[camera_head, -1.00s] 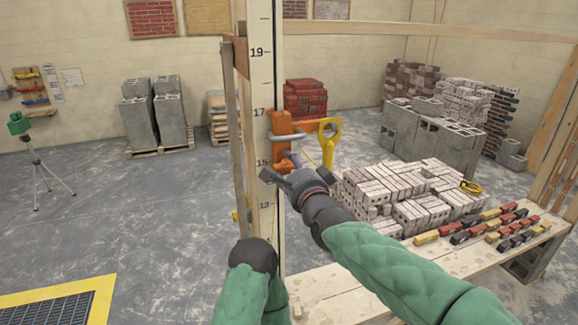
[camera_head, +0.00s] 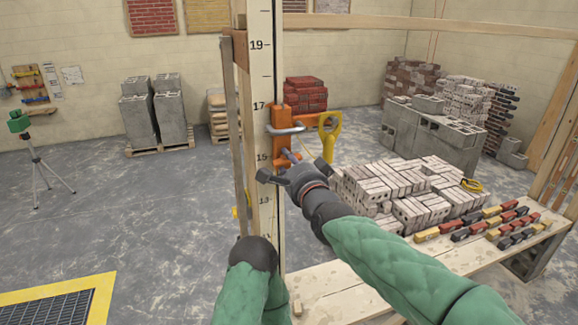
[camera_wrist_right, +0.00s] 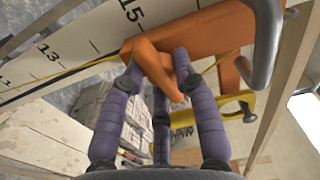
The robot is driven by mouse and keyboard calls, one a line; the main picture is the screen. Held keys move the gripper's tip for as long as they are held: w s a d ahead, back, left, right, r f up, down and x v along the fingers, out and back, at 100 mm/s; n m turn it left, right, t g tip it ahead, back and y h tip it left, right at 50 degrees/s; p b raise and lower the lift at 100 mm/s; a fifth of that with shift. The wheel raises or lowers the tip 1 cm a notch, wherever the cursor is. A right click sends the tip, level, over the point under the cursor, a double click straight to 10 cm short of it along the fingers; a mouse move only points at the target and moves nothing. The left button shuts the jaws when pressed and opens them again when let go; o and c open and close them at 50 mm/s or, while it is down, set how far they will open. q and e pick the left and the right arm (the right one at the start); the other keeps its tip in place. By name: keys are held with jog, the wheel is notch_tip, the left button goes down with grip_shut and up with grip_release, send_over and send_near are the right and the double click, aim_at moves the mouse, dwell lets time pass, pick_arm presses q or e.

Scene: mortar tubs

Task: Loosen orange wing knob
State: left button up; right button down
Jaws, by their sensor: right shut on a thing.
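The orange wing knob (camera_wrist_right: 160,68) is below the orange clamp in the right wrist view, angled across the middle. In the head view my gripper largely hides it. The orange clamp (camera_head: 281,122) sits on the pale measuring pole (camera_head: 262,75) near the 17 mark, with a grey bent bar across it. My right gripper (camera_head: 294,166) is at the clamp's lower end; its purple-grey fingers also show in the right wrist view (camera_wrist_right: 160,95), shut around the wing knob. My left arm (camera_head: 250,280) shows at the bottom, but its gripper fingers do not.
A yellow handle-shaped piece (camera_head: 329,137) is just right of the clamp. A wooden bench (camera_head: 335,290) with bricks and small coloured blocks (camera_head: 465,236) lies at right. A timber strip (camera_head: 232,130) stands left of the pole. The floor at left is mostly open.

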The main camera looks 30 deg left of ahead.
jog(key=n, duration=0.1)
jog(key=n+b, duration=0.1)
jog(key=shift+d+r+n, duration=0.1)
jog(key=shift+r+n, duration=0.2)
jog(key=shift+n, duration=0.1)
jog(key=n, duration=0.3)
jog(key=shift+r+n, duration=0.15)
jog(key=shift+n, duration=0.15)
jog(key=n, duration=0.4)
jog(key=shift+n+p, duration=0.3)
jog(key=shift+p, duration=0.1)
jog(key=n, duration=0.3)
jog(key=shift+n+p, duration=0.3)
jog(key=shift+p, duration=0.1)
jog(key=shift+n, duration=0.9)
jog(key=c, duration=1)
grip_release()
jog(key=shift+c, duration=0.2)
jog(key=shift+s+f, duration=0.1)
jog(key=shift+f, duration=0.15)
